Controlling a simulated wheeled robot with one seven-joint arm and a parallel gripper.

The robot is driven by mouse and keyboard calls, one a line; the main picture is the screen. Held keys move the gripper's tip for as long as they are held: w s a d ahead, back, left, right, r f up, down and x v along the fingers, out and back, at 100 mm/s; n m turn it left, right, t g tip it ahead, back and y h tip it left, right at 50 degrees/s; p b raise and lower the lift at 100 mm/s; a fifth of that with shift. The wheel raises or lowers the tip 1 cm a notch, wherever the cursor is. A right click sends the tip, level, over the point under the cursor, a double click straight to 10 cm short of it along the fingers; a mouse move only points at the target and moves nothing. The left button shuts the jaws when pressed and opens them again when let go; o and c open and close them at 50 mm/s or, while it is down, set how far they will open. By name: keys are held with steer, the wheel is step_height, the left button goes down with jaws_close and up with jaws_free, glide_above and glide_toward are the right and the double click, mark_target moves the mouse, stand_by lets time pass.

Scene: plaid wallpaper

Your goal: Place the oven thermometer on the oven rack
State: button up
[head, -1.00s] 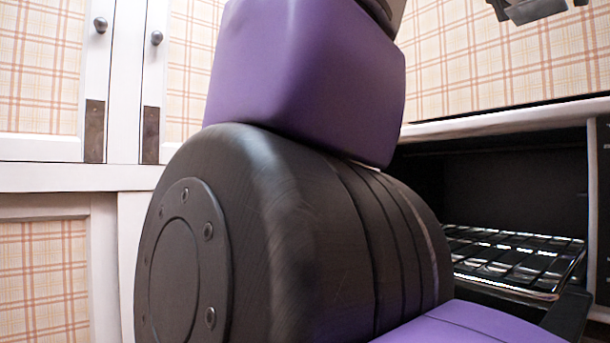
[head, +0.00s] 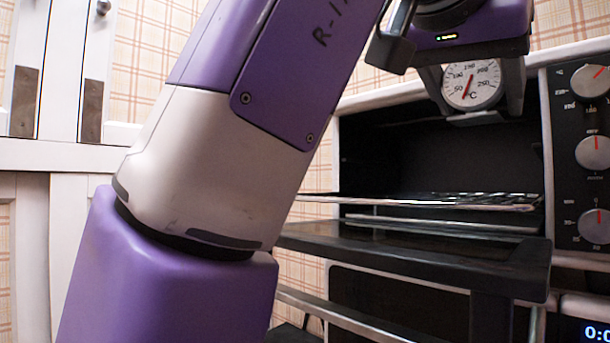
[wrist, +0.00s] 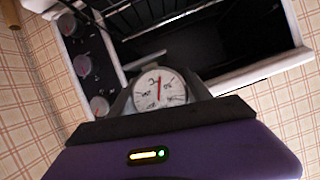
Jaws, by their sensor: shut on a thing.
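The oven thermometer (head: 472,85) has a round white dial with a red needle. My gripper (head: 480,112) is shut on it and holds it in front of the upper part of the oven opening. The dial also shows in the wrist view (wrist: 160,90), just beyond my gripper. The oven rack (head: 440,199) is a wire rack inside the dark oven cavity, below and apart from the thermometer. It shows at the top of the wrist view (wrist: 150,14).
The oven door (head: 430,255) is open and sticks out below the rack. A panel with several knobs (head: 592,152) stands right of the opening. White cabinets (head: 70,155) are at the left. The space above the rack looks clear.

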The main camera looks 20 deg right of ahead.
steer(key=shift+f+b, duration=0.55)
steer(key=shift+f, duration=3.25)
steer(key=shift+f, duration=0.15)
steer(key=o, duration=1.4)
steer(key=shift+c, duration=0.2)
